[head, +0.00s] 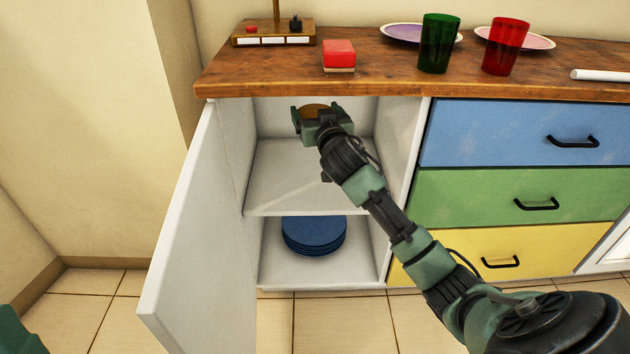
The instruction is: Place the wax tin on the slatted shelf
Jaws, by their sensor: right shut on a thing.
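My right gripper (319,116) reaches into the upper compartment of the open white cabinet. It is shut on a round orange-brown thing (313,108), which I take to be the wax tin. The gripper hides much of the tin, and it is held above the shelf board. The board (290,180) between the compartments is white and looks plain; I see no slats on it. My left gripper is not in view.
The cabinet door (195,240) stands open at the left. Blue plates (314,236) are stacked in the lower compartment. The wooden top (400,75) overhangs the arm, bearing a red block (339,54), a green glass (438,43) and a red glass (505,46). Closed drawers (510,205) stand right.

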